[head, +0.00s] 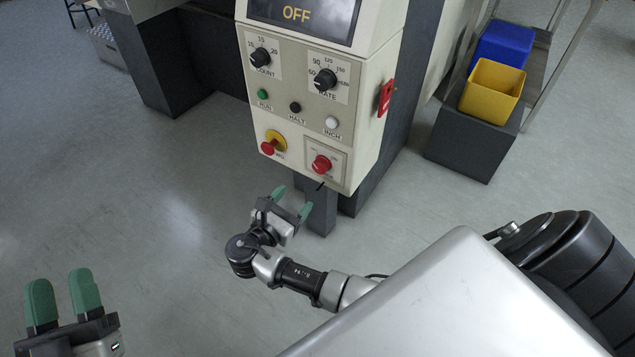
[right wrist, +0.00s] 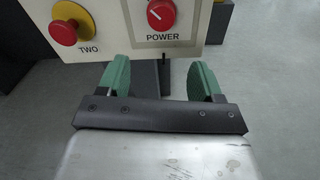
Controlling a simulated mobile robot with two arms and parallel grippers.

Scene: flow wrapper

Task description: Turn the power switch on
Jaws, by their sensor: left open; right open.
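The power switch (head: 321,164) is a red rotary knob on a square plate at the lower right of the cream control panel (head: 290,130). In the right wrist view the red knob (right wrist: 161,14) sits above the label POWER, with a pale pointer line slanting to the upper left. The panel display (head: 297,14) reads OFF. My right gripper (head: 293,201) is open and empty, just below the panel's lower edge; its green fingers (right wrist: 159,80) point toward the panel below the knob. My left gripper (head: 62,298) is open and empty at the lower left, far from the panel.
A red mushroom button (head: 268,147) on a yellow base is left of the switch. COUNT (head: 260,57) and RATE (head: 325,80) dials sit above. A red side lever (head: 386,96) is on the right face. Blue (head: 503,46) and yellow (head: 492,90) bins stand right. Floor at left is clear.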

